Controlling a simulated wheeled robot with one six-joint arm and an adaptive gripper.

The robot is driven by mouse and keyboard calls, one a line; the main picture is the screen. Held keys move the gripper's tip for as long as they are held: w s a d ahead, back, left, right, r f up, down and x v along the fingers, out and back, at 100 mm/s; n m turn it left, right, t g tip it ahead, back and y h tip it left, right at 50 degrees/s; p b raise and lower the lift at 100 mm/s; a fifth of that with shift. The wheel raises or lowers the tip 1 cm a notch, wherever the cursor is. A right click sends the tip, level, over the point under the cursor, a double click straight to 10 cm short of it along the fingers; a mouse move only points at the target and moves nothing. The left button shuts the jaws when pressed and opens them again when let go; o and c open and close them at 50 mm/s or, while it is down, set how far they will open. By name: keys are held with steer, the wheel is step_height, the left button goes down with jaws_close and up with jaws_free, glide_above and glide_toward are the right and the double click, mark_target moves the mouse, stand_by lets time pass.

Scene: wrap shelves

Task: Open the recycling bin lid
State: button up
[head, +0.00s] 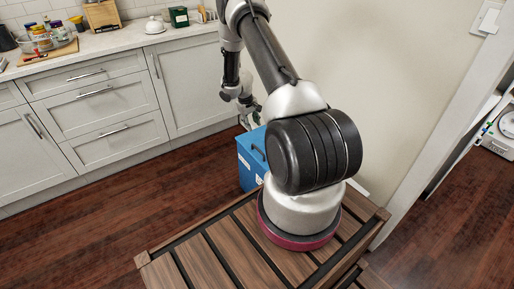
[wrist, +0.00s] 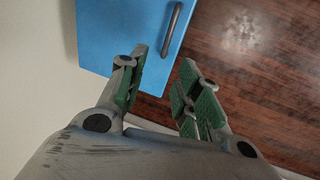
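The blue recycling bin (head: 250,160) stands on the floor between the white cabinets and the pale wall, partly hidden behind my arm. Its blue lid (wrist: 110,35) shows in the wrist view and looks closed, with a dark bar handle (wrist: 172,33) along its edge.
White cabinets (head: 95,105) line the left, below a counter (head: 110,42) with dishes and boxes. The pale wall (head: 385,75) is close on the bin's right. A doorway opens at the far right. The dark wood floor (head: 110,200) is clear in front of the cabinets.

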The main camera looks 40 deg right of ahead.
mark_target(258, 149)
steer(key=x, duration=0.5)
steer(key=s+a+x, duration=0.1)
steer(key=x, duration=0.4)
steer(key=s+x, duration=0.1)
steer(key=x, duration=0.4)
steer(key=shift+s+a+f, duration=0.1)
steer(key=shift+a+f, duration=0.15)
steer(key=shift+f, duration=0.2)
jaws_close()
